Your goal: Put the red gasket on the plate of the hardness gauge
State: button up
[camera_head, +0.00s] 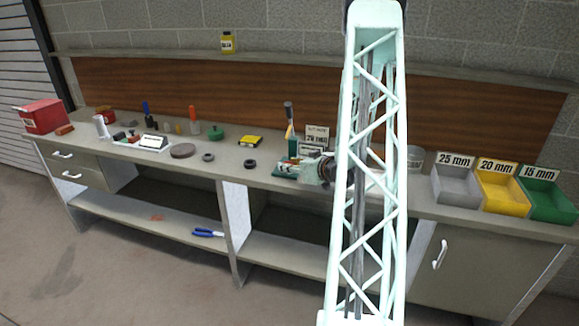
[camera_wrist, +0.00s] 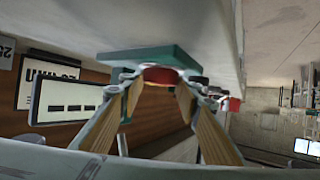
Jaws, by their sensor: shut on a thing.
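My gripper (camera_wrist: 160,82) is shut on the red gasket (camera_wrist: 160,74), which shows as a thin red edge between the fingertips. The fingers hide most of it. The green base of the hardness gauge (camera_wrist: 150,56) is right beside the fingertips in the wrist view, which looks turned over. I cannot tell whether the gasket touches it. The gauge's display with dashes (camera_wrist: 66,103) is left of the fingers. In the head view my gripper (camera_head: 325,170) is at the right of the gauge (camera_head: 288,163), partly behind my arm.
Grey (camera_head: 456,186), yellow (camera_head: 502,193) and green (camera_head: 549,203) bins stand at the bench's right end. A size sign (camera_head: 317,138) stands behind the gauge. Black rings (camera_head: 250,164) and a yellow item (camera_head: 250,141) lie to the left. The bench front there is clear.

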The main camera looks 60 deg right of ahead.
jog(key=shift+f, duration=0.15)
jog(key=o, duration=0.9)
jog(key=shift+r, duration=0.2)
jog(key=shift+s+r, duration=0.1)
jog(key=shift+s, duration=0.05)
jog(key=p+v, duration=0.1)
jog(key=v, duration=1)
jog(key=shift+s+a+r+p, duration=0.15)
jog(key=shift+s+p, duration=0.1)
jog(key=shift+p, duration=0.15)
